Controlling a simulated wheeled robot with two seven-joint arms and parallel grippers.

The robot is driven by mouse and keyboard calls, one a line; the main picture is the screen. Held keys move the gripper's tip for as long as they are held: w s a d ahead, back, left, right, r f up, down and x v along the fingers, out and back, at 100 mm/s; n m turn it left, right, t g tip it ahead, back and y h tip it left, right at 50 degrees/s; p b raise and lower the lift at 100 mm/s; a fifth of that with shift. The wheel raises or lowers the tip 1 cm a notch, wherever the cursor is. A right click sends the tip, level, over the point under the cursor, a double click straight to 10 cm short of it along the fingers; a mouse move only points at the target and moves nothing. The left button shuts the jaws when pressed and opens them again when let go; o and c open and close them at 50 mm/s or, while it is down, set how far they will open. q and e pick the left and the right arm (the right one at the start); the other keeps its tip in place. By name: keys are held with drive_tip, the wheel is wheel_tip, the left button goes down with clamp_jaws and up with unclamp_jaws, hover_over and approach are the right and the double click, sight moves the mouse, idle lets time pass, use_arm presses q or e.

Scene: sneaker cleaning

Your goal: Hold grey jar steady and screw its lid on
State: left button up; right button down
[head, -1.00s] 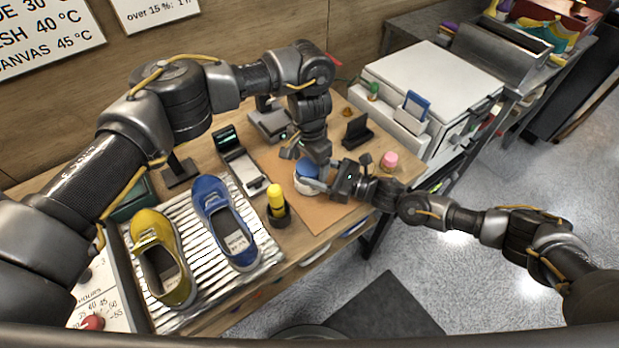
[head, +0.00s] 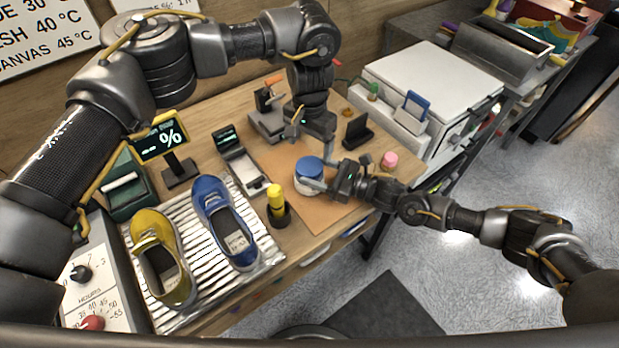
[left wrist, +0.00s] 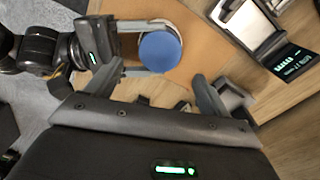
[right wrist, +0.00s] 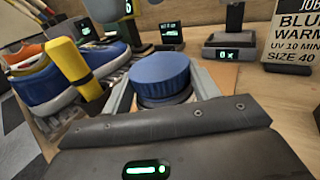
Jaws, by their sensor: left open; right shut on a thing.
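The grey jar (head: 309,187) stands on the brown mat and looks pale in the head view. Its blue lid (head: 309,167) sits on top, and the lid also shows in the left wrist view (left wrist: 160,51). In the right wrist view the lid (right wrist: 159,74) looks about level, with a dark band under it; I cannot tell how tightly it sits. My right gripper (head: 322,187) is shut on the jar's body from the right. My left gripper (head: 313,146) is open and empty, behind and above the lid, clear of it.
A yellow-capped bottle (head: 276,200) in a dark holder stands left of the jar. Blue (head: 225,225) and yellow (head: 160,260) sneakers lie on a ribbed tray. A dark stand (head: 357,132) and a pink-topped item (head: 389,160) are to the right. Bare mat lies in front of the jar.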

sight(309, 166)
use_arm(q)
drive_tip(key=shift+r+n, duration=0.4)
drive_tip(key=shift+n, duration=0.1)
use_arm(e)
drive_tip(key=shift+f, duration=0.15)
use_arm(q)
drive_tip(key=shift+f, duration=4)
drive_tip(key=shift+c, duration=0.2)
drive_tip(key=c, duration=1)
drive_tip(key=shift+o, duration=0.2)
drive_tip(key=m, duration=0.3)
use_arm(e)
drive_tip(key=shift+s, duration=0.1)
